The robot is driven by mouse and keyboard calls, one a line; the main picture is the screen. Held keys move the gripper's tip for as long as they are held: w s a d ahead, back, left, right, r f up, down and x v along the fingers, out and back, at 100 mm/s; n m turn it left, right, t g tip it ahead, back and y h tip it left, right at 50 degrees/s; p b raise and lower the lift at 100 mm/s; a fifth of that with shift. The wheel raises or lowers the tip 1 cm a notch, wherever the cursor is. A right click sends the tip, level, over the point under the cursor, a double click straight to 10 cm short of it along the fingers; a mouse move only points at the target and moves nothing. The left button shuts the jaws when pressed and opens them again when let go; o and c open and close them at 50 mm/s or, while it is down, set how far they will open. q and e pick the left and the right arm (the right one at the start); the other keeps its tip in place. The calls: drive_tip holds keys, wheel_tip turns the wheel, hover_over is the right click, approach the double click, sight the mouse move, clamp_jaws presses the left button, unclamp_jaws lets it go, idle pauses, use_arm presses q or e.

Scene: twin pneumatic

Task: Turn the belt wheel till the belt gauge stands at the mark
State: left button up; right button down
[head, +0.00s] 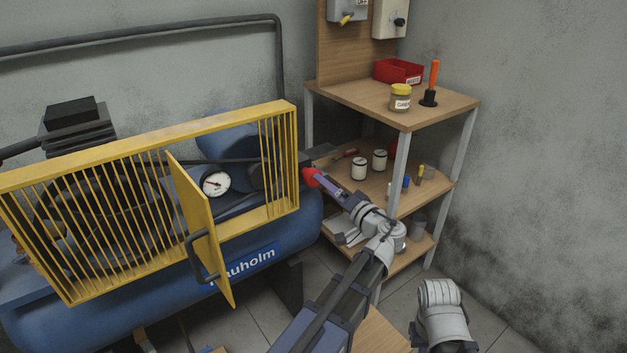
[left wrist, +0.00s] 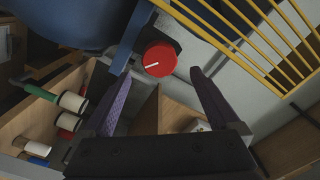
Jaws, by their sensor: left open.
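The belt wheel is a red round knob (head: 310,176) at the right end of the yellow guard. In the left wrist view the belt wheel (left wrist: 160,59) shows a white line on its face, slanting slightly. My left gripper (head: 322,183) is at the wheel in the head view. In the left wrist view the gripper (left wrist: 160,76) is open, its two purple fingers apart, with the wheel ahead of the gap between the tips. The belt gauge (head: 216,183) is a white round dial behind the guard opening; its needle and mark are too small to read surely. My right gripper is out of view.
The yellow guard (head: 281,205) has its small door (head: 203,235) swung open beside the gauge. The blue compressor tank (head: 300,235) lies below. A wooden shelf unit (head: 440,105) with jars and tools stands close to the right of my left arm.

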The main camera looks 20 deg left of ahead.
sight(310, 175)
use_arm(q)
drive_tip(key=shift+x, duration=3.6)
drive_tip(key=shift+c, duration=0.2)
drive_tip(key=c, duration=1.3)
drive_tip(key=m, duration=0.6)
drive_tip(key=shift+f+m, duration=0.15)
drive_tip(key=shift+m, duration=0.15)
drive_tip(key=m, duration=0.5)
drive_tip(key=shift+f+m, duration=0.15)
drive_tip(key=shift+m, duration=0.15)
drive_tip(key=shift+b, duration=0.3)
